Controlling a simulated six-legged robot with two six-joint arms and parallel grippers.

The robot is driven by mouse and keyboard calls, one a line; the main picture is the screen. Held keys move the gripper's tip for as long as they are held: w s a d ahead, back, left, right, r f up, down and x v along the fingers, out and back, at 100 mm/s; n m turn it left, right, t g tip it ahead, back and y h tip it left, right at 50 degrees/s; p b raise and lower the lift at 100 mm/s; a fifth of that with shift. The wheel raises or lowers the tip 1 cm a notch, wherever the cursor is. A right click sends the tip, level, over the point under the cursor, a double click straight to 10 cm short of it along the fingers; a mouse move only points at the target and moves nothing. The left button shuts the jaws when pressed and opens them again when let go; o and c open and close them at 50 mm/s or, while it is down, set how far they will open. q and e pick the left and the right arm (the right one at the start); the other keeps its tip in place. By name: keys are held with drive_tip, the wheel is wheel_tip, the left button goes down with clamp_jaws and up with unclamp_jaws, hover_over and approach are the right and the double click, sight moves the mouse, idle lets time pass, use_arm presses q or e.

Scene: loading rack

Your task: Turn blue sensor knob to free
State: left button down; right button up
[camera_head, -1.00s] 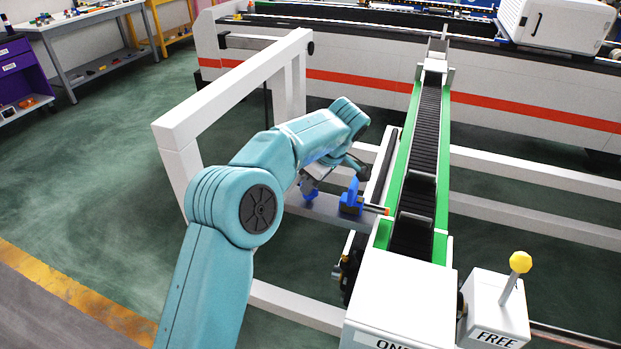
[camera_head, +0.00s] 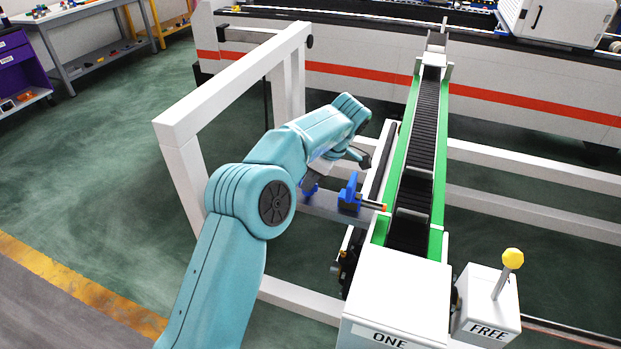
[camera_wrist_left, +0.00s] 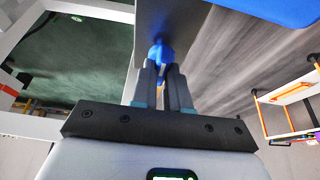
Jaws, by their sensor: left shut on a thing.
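My left gripper (camera_wrist_left: 165,78) is shut on a blue knob (camera_wrist_left: 160,52) in the left wrist view; the fingers sit on both sides of it. The knob stands out from a grey plate (camera_wrist_left: 172,18). In the head view, a blue part (camera_head: 309,186) shows beside my left wrist, at the plate's left end, and my forearm hides most of the gripper. A blue sensor body (camera_head: 349,193) with an orange tip stands further right on the plate, close to the conveyor. My right gripper is out of view.
The green-edged conveyor (camera_head: 437,140) runs away to the right of my left arm. A white frame (camera_head: 232,90) stands behind the arm. A white box with a yellow-knobbed lever (camera_head: 512,258), labelled FREE, is at the lower right.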

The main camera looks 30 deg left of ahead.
use_arm(q)
drive_tip(key=c, duration=1.1)
unclamp_jaws()
drive_tip(key=p+v, duration=0.8)
drive_tip(key=v, duration=0.8)
drive_tip(key=shift+d+r, duration=0.1)
drive_tip(key=shift+d, duration=0.1)
drive_tip(key=shift+s, duration=0.15)
